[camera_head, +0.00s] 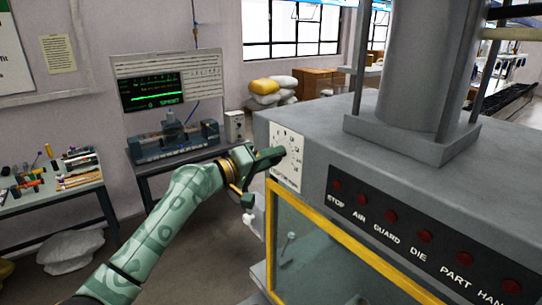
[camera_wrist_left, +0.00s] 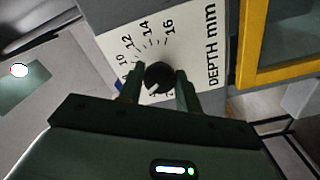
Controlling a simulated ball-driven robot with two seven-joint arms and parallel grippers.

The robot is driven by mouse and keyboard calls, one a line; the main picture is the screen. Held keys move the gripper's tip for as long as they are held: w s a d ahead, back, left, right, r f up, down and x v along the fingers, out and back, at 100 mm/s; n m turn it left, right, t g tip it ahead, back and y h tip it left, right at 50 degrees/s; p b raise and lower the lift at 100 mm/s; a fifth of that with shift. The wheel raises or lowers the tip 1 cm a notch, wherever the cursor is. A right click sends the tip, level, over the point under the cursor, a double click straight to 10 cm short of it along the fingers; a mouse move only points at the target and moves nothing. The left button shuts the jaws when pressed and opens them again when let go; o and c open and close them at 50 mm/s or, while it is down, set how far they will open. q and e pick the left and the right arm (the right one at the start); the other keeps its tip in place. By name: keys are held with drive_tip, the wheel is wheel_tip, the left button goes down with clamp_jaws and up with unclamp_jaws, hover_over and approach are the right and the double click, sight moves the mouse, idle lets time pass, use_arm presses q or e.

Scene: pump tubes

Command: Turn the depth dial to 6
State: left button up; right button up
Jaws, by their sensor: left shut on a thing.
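The depth dial (camera_wrist_left: 158,76) is a black round knob on a white plate (camera_wrist_left: 208,40) marked "DEPTH mm". The numbers 10, 12, 14 and 16 show around it in the left wrist view; the lower numbers are hidden by my gripper. A pale mark on the knob points toward my gripper's palm, to the lower left; I cannot read which number it meets. My left gripper (camera_wrist_left: 158,88) is shut on the knob, one finger on each side. In the head view my left gripper (camera_head: 262,172) is at the plate (camera_head: 289,150) and hides the knob. My right gripper is not in view.
A yellow-framed guard window (camera_head: 345,248) is just below. A row of red buttons (camera_head: 391,216) runs to the right. A tool table (camera_head: 50,195) and a bench with a screen (camera_head: 152,92) stand behind.

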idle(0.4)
use_arm(q)
drive_tip(key=o, duration=1)
drive_tip(key=b+v, duration=0.4)
drive_tip(key=v, duration=1.2)
drive_tip(key=shift+a, duration=0.2)
drive_tip(key=shift+s, duration=0.1)
